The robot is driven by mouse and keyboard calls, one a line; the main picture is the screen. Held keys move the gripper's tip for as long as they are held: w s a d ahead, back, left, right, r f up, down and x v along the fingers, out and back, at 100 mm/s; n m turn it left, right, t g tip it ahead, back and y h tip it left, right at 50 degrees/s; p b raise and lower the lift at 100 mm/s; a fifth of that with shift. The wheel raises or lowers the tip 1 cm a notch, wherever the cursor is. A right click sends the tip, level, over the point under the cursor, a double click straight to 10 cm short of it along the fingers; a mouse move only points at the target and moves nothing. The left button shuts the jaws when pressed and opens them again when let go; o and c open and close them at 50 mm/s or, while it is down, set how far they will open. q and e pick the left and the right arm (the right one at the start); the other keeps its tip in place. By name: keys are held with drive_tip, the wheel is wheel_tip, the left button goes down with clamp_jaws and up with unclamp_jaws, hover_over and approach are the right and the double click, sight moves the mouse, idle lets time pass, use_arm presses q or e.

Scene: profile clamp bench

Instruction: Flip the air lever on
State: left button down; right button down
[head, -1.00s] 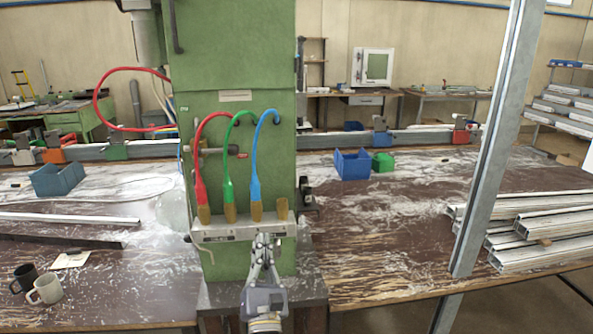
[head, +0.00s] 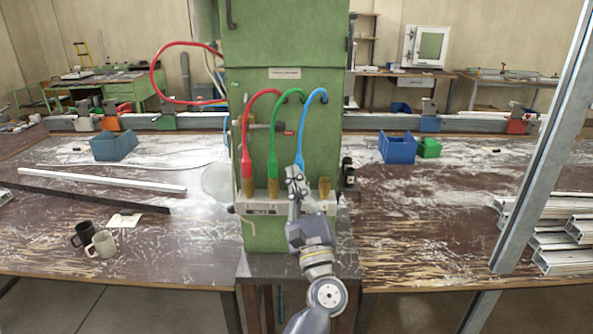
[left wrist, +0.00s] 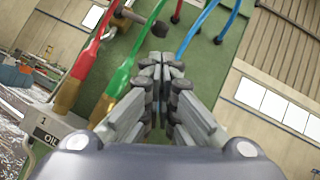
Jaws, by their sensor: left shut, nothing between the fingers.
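My left gripper (head: 295,174) is shut and empty, in front of the green machine column (head: 310,120). Its fingertips also show shut in the left wrist view (left wrist: 166,62). They cover part of the blue hose's lower end. A manifold block (head: 262,208) on the column carries red (head: 246,150), green (head: 272,150) and blue (head: 300,140) hoses with brass-coloured fittings. One plate on it reads "OIL" in the left wrist view (left wrist: 45,135). A horizontal bar with a handle-like end (head: 262,126) sticks out behind the hoses. I cannot tell which part is the air lever. My right gripper is not in view.
Blue (head: 397,147) and green (head: 429,147) bins stand on the bench at right. Two mugs (head: 102,244) stand at left. A metal upright (head: 545,140) and stacked profiles (head: 565,245) are at far right. The bench right of the column is mostly clear.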

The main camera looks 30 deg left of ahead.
sight(263, 127)
use_arm(q)
drive_tip(key=p+x, duration=0.3)
drive_tip(key=x, duration=0.5)
drive_tip(key=shift+f, duration=0.1)
drive_tip(key=shift+a, duration=0.1)
